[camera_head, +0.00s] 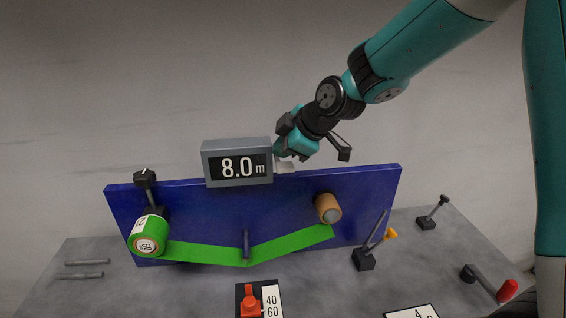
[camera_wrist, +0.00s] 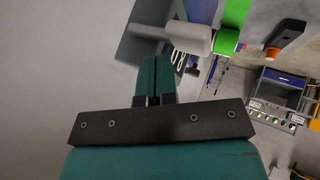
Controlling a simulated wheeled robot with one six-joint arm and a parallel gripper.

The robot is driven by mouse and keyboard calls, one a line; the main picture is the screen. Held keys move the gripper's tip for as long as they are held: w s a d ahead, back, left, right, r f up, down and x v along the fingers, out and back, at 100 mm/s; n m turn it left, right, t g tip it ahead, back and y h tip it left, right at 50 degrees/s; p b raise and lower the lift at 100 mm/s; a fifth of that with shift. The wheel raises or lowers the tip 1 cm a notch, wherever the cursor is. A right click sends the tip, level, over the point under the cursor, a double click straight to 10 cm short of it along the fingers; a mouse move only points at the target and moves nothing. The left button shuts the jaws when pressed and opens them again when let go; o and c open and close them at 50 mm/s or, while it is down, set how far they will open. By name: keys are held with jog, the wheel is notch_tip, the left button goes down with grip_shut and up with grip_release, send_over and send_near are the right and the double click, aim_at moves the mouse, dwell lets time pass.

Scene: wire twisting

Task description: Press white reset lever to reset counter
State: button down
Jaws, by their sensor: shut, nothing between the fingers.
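The grey counter box (camera_head: 212,161) sits on the top edge of the blue panel and its display reads 8.0 m. The white reset lever (camera_head: 286,168) sticks out from the counter's right side. In the wrist view the white lever (camera_wrist: 190,38) lies just beyond my fingertips, beside the grey counter (camera_wrist: 150,25). My gripper (camera_head: 279,150) is above and close to the lever. In the wrist view its teal fingers (camera_wrist: 158,62) are together with nothing between them. I cannot tell whether the fingertips touch the lever.
The blue panel (camera_head: 200,222) carries a green roll (camera_head: 146,235), a green strip (camera_head: 205,252) and an orange-brown roll (camera_head: 328,208).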

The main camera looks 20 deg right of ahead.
aim_at(283, 163)
jog(key=shift+s+f+b, duration=0.15)
jog(key=shift+f+b, duration=1.4)
jog(key=shift+f, duration=0.15)
dwell(1.3)
jog(key=shift+r, duration=0.15)
jog(key=shift+r+p, duration=1.1)
jog(key=shift+r, duration=0.85)
jog(key=shift+w+r+p, duration=0.15)
jog(key=shift+r+p, duration=0.7)
jog(key=shift+r, duration=0.45)
jog(key=shift+w+r+p, duration=0.1)
jog(key=shift+r+p, duration=0.7)
jog(key=shift+r, duration=0.45)
jog(key=shift+f, duration=0.1)
